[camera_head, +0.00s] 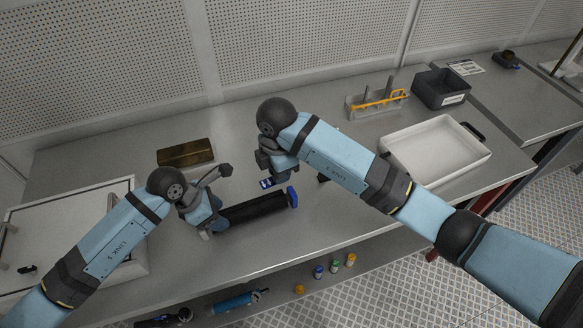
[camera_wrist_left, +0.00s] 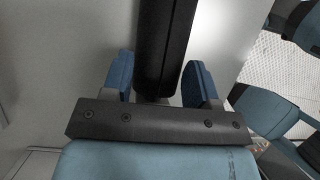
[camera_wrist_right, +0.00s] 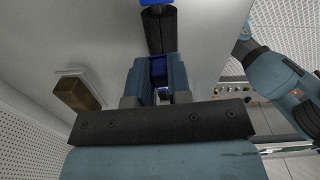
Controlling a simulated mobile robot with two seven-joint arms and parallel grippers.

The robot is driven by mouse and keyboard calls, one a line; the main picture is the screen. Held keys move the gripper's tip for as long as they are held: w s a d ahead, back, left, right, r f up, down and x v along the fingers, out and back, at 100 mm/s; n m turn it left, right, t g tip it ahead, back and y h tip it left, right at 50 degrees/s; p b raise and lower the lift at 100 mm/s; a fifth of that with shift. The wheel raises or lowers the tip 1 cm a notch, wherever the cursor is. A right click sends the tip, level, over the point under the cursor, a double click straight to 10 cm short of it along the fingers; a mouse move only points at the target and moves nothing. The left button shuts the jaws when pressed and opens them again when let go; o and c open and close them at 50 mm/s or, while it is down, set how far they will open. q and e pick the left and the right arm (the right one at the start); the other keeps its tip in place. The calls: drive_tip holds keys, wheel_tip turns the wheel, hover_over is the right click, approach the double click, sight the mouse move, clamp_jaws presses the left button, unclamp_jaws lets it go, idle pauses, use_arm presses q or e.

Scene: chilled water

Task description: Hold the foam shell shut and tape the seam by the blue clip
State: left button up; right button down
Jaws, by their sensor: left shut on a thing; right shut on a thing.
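The black foam shell (camera_head: 255,208) lies along the bench, with the blue clip (camera_head: 292,197) around its right end. My left gripper (camera_head: 211,222) is shut on the shell's left end; the left wrist view shows the shell (camera_wrist_left: 165,45) between its blue fingers (camera_wrist_left: 162,82). My right gripper (camera_head: 268,182) is above the bench, behind the shell and left of the clip. It is shut on a small dark blue piece (camera_wrist_right: 159,70), which I cannot identify for certain as tape.
A brown block (camera_head: 185,153) lies behind the left gripper. A white tray (camera_head: 480,157), a dark bin (camera_head: 440,90) and a rack with an orange part (camera_head: 378,101) stand at the right. The bench in front of the shell is clear.

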sight(279, 198)
drive_tip(key=shift+a+f+m, duration=0.1)
drive_tip(key=shift+a+m, duration=0.15)
drive_tip(key=shift+m, duration=0.25)
drive_tip(key=shift+d, duration=0.1)
drive_tip(key=shift+f, duration=2.85)
drive_tip(key=shift+f, duration=0.65)
drive_tip(key=c, duration=1)
unclamp_jaws()
drive_tip(key=shift+r, duration=0.1)
